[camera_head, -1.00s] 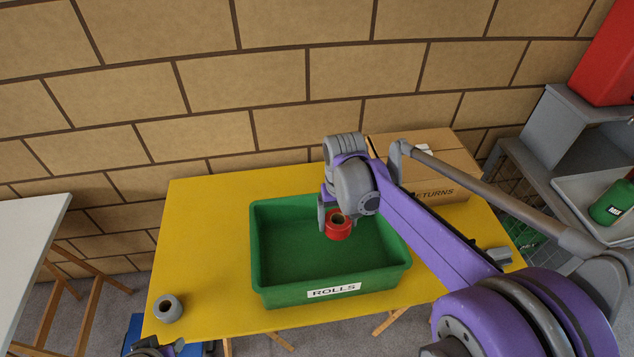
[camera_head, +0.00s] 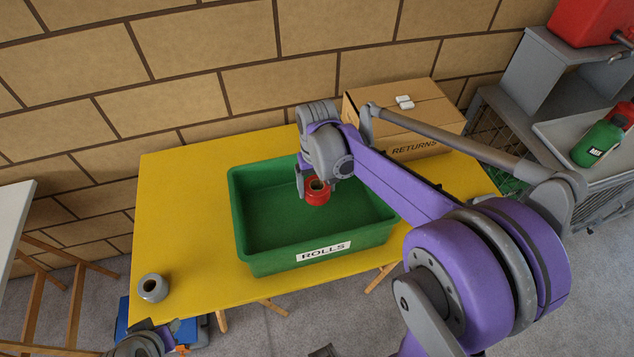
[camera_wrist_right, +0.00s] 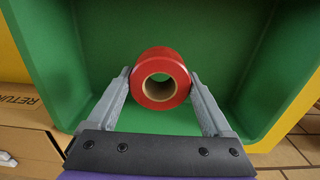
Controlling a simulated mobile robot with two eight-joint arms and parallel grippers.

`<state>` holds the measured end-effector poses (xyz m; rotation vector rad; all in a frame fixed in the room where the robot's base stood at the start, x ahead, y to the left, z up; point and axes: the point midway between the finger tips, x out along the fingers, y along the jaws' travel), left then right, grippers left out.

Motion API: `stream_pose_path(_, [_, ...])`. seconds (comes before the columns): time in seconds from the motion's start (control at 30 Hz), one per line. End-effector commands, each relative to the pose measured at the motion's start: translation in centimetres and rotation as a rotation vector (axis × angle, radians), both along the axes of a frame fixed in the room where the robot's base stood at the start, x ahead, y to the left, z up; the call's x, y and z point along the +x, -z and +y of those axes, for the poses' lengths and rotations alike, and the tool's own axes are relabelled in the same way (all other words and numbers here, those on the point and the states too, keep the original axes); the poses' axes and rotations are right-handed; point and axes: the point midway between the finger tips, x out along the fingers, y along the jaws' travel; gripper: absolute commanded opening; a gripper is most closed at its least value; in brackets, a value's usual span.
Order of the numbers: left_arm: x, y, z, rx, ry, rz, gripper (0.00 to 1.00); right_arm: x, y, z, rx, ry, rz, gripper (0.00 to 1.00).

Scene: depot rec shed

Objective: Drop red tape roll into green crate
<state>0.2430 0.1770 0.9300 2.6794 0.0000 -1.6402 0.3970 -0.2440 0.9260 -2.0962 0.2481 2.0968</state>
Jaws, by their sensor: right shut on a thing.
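The red tape roll (camera_head: 317,192) is held between the fingers of my right gripper (camera_head: 316,184), over the inside of the green crate (camera_head: 270,262). In the right wrist view the roll (camera_wrist_right: 160,78) sits between both fingertips, its hole facing the camera, with the green crate floor (camera_wrist_right: 150,25) behind it. The crate stands on the yellow table and bears a ROLLS label. I cannot tell the exact gap between roll and crate floor. Part of my left arm shows at the bottom left, but its gripper jaws cannot be made out.
A grey tape roll (camera_head: 153,288) lies on the yellow table (camera_head: 185,215), left of the crate. A cardboard RETURNS box (camera_head: 420,115) stands at the back right, with small white items on top. A grey shelf unit with a green bottle (camera_head: 597,143) is at the far right.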

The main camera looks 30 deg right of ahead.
Motion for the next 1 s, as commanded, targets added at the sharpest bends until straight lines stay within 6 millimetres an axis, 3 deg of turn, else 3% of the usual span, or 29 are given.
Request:
stream_pose_path(0.17, [0.1,-0.1,0.0,0.0,0.0,-0.001,0.36,0.1,-0.1,0.0,0.0,0.0,-0.001,0.26])
stream_pose_path(0.2, [0.0,-0.1,0.0,0.0,0.0,-0.001,0.36,0.1,-0.1,0.0,0.0,0.0,-0.001,0.88])
stream_pose_path(0.27, [0.0,-0.1,0.0,0.0,0.0,-0.001,0.36,0.1,-0.1,0.0,0.0,0.0,-0.001,0.99])
stream_pose_path(0.63, [0.1,-0.2,0.0,0.0,0.0,-0.001,0.36,0.1,-1.1,0.0,0.0,0.0,-0.001,1.0])
stream_pose_path(1.0, [0.3,-0.9,0.0,0.0,0.0,-0.006,0.36,0.1,-8.2,0.0,0.0,0.001,-0.002,1.0])
